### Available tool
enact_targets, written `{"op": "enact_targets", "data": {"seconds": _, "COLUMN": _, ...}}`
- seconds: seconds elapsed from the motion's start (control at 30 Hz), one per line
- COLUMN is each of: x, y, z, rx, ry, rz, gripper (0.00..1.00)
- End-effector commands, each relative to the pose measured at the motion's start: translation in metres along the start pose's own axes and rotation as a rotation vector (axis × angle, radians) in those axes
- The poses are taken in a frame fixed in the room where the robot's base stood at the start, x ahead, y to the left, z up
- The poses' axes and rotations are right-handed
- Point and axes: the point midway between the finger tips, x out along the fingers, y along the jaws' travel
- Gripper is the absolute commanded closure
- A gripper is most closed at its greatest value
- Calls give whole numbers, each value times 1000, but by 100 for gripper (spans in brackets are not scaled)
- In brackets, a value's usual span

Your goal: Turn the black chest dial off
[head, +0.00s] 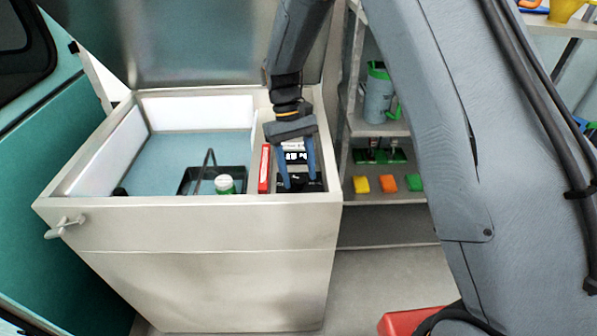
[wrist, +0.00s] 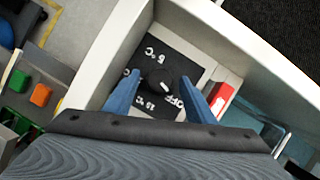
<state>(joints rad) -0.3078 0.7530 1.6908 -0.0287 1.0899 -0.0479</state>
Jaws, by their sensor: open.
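The black chest dial (wrist: 158,80) is a round knob on a black panel (wrist: 178,52) inside the chest's right compartment. White labels around it include 5°C at the top, 15°C at the lower left and OFF at the lower right. A small white mark shows on the knob's lower right side; its exact setting is hard to tell. My gripper (wrist: 164,82) is open, with its blue fingers on either side of the knob in the wrist view. I cannot tell whether they touch it. In the head view my gripper (head: 299,183) reaches down into this compartment.
The chest (head: 200,230) has its lid (head: 205,45) raised. A red object (head: 265,168) stands left of the panel. A black basket (head: 187,184) and a white-and-green item (head: 224,184) are in the larger compartment. Shelves (head: 375,198) with coloured blocks stand to the right.

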Motion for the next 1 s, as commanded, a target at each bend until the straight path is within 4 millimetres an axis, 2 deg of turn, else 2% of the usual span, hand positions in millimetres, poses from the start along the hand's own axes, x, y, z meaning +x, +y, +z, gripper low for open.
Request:
{"op": "enact_targets", "data": {"seconds": 0.17, "x": -8, "y": 0, "z": -1, "rx": 0, "ry": 2, "rz": 0, "gripper": 50}}
{"op": "enact_targets", "data": {"seconds": 0.6, "x": -70, "y": 0, "z": -1, "rx": 0, "ry": 2, "rz": 0, "gripper": 50}}
{"op": "enact_targets", "data": {"seconds": 1.0, "x": -78, "y": 0, "z": 0, "rx": 0, "ry": 0, "rz": 0, "gripper": 50}}
